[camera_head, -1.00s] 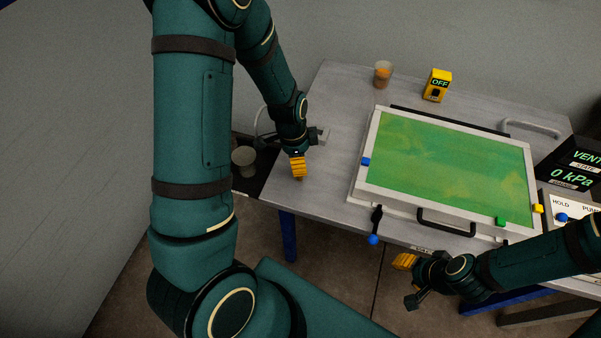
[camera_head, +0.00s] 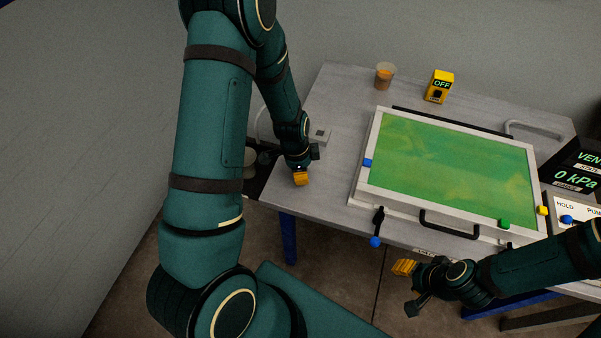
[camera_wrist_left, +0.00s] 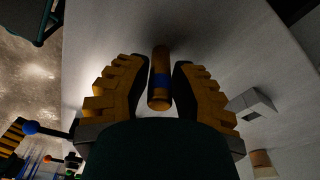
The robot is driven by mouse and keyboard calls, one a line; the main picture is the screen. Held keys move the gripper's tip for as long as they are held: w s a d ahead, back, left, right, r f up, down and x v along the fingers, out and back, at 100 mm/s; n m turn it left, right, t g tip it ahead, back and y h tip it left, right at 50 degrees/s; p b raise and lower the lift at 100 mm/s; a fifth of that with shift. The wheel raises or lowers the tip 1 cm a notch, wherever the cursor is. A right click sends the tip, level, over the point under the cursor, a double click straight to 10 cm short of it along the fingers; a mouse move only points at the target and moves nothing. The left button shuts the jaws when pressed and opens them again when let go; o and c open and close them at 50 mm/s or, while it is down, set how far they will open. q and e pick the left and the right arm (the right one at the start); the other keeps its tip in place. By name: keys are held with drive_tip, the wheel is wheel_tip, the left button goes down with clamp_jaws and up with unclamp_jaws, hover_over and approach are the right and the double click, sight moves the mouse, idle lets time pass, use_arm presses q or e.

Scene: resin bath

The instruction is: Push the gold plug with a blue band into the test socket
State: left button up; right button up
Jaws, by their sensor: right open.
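My left gripper (camera_head: 300,179) is low over the table's left front corner. In the left wrist view its orange fingers (camera_wrist_left: 161,72) stand apart on either side of the gold plug (camera_wrist_left: 160,62) with a blue band, with narrow gaps beside it. The plug is hidden in the head view. I cannot tell whether it touches the table. A small pale grey block (camera_head: 320,135), possibly the test socket, sits on the table behind my left gripper; it also shows at right in the left wrist view (camera_wrist_left: 252,104). My right gripper (camera_head: 404,267) is open and empty in front of the table.
A white-framed tray (camera_head: 367,190) with a green surface covers the table's middle and right. A cup (camera_head: 384,76) and a yellow box reading OFF (camera_head: 439,86) stand at the back. A black gauge (camera_head: 575,170) reads 0 kPa at right. Bare tabletop (camera_head: 345,110) lies left of the tray.

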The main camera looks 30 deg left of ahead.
use_arm(q)
clamp_jaws()
drive_tip(key=shift+r, duration=0.1)
